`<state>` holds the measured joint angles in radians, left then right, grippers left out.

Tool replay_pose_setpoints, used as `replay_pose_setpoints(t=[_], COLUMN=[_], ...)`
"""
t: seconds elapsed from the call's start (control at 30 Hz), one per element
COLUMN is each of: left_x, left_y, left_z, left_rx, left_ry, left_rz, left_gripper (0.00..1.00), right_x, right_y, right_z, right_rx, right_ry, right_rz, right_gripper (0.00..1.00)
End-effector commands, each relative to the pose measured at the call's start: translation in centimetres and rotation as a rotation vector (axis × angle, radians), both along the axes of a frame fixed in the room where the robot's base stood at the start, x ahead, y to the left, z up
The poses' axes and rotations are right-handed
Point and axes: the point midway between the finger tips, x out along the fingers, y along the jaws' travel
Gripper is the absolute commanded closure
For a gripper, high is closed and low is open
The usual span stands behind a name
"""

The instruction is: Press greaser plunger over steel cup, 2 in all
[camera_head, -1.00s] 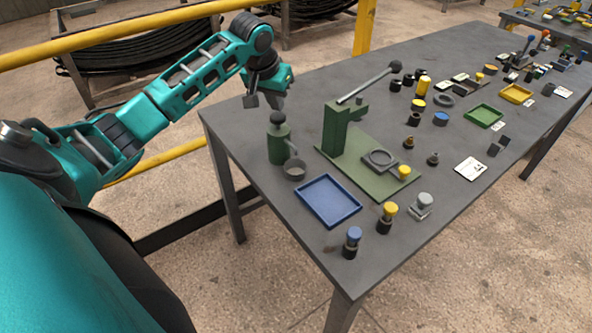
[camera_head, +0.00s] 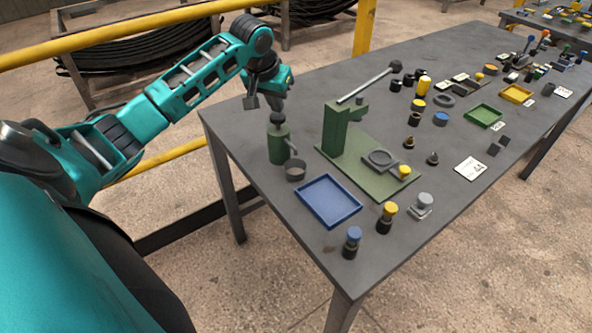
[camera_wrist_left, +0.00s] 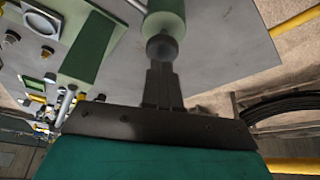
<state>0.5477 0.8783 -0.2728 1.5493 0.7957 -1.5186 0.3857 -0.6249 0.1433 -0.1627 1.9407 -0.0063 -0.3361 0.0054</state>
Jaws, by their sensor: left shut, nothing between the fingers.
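The green greaser (camera_head: 279,149) stands upright on the table's near left part, with a dark plunger knob (camera_head: 277,119) on top. The small grey steel cup (camera_head: 295,172) sits at the greaser's foot, under its side spout. My left gripper (camera_head: 276,107) is shut and empty, pointing down just above the knob. In the left wrist view the shut fingers (camera_wrist_left: 162,84) line up with the knob (camera_wrist_left: 162,47) on the green greaser body (camera_wrist_left: 167,16). I cannot tell whether the fingertips touch the knob. The cup's inside is too small to read. My right gripper is not in view.
A green lever press (camera_head: 337,130) on its base plate stands right of the greaser. A blue tray (camera_head: 328,201) lies in front. Blue-topped (camera_head: 352,242) and yellow-topped (camera_head: 386,217) pieces stand near the front edge. Several small parts and trays fill the table's far right.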

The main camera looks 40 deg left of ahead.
Motion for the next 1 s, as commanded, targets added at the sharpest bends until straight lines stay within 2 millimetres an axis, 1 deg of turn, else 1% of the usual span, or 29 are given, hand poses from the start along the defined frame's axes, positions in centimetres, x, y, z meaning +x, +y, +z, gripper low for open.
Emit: replay_pose_setpoints(t=[0.7,1.0], left_x=[-0.1,-0.1], left_y=[-0.1,-0.1], left_z=[-2.8,-2.7], left_rx=[-0.001,-0.001], left_ry=[0.004,0.007], left_rz=[-0.001,-0.001], left_gripper=[1.0,1.0], right_x=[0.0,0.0], right_y=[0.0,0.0], right_z=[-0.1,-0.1], right_rx=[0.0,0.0], right_ry=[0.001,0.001], right_rz=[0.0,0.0], right_gripper=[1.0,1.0])
